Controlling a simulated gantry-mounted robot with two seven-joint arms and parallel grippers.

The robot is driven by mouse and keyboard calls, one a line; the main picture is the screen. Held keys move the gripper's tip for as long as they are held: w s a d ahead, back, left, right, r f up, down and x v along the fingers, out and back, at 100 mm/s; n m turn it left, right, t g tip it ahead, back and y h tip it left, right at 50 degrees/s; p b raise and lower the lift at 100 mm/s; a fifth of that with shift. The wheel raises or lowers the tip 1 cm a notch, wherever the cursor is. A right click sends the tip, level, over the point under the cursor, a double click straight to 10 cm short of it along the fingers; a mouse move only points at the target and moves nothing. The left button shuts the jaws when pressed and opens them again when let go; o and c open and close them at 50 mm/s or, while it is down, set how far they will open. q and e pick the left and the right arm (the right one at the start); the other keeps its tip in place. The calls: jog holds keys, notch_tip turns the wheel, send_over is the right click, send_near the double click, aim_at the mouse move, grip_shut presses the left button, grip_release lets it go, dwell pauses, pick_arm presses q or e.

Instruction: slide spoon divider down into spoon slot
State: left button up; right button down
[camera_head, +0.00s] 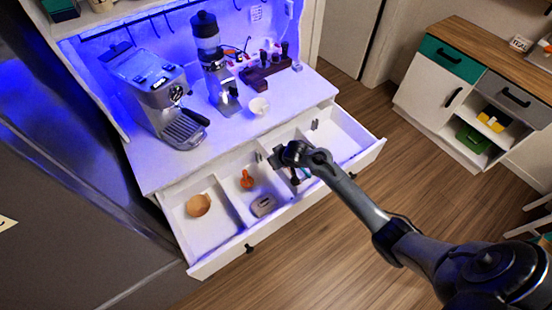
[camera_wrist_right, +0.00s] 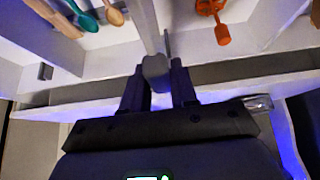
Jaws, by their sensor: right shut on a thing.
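The drawer (camera_head: 225,262) is pulled open under the counter in the head view. My right gripper (camera_head: 280,157) is over the drawer's back part, near its middle. In the right wrist view my right gripper (camera_wrist_right: 158,92) is shut on the grey end of the spoon divider (camera_wrist_right: 148,24), a thin pale panel. The panel runs away from the fingers, between a compartment with a teal spoon (camera_wrist_right: 82,14) and a wooden spoon (camera_wrist_right: 113,13) and one with an orange tool (camera_wrist_right: 221,28). The divider's lower edge and the slot are hidden, so I cannot tell how deep it sits. My left gripper is out of view.
The drawer also holds a round brown thing (camera_head: 198,205) and a grey oval thing (camera_head: 263,206). An espresso machine (camera_head: 155,95), a grinder (camera_head: 215,75) and a white cup (camera_head: 259,106) stand on the counter above. The drawer's right compartment (camera_head: 345,135) looks mostly empty.

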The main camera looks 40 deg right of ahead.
dwell(0.6)
jog(key=shift+f+b, duration=0.55)
jog(key=shift+f, duration=0.3)
jog(key=shift+f+b, duration=0.55)
jog(key=shift+f, duration=0.4)
jog(key=shift+f+b, duration=0.5)
jog(key=shift+f, duration=0.3)
jog(key=shift+f+b, duration=0.5)
jog(key=shift+f, duration=0.35)
jog(key=shift+f+b, duration=0.4)
jog(key=shift+f, duration=0.3)
jog(key=c, duration=0.8)
grip_release()
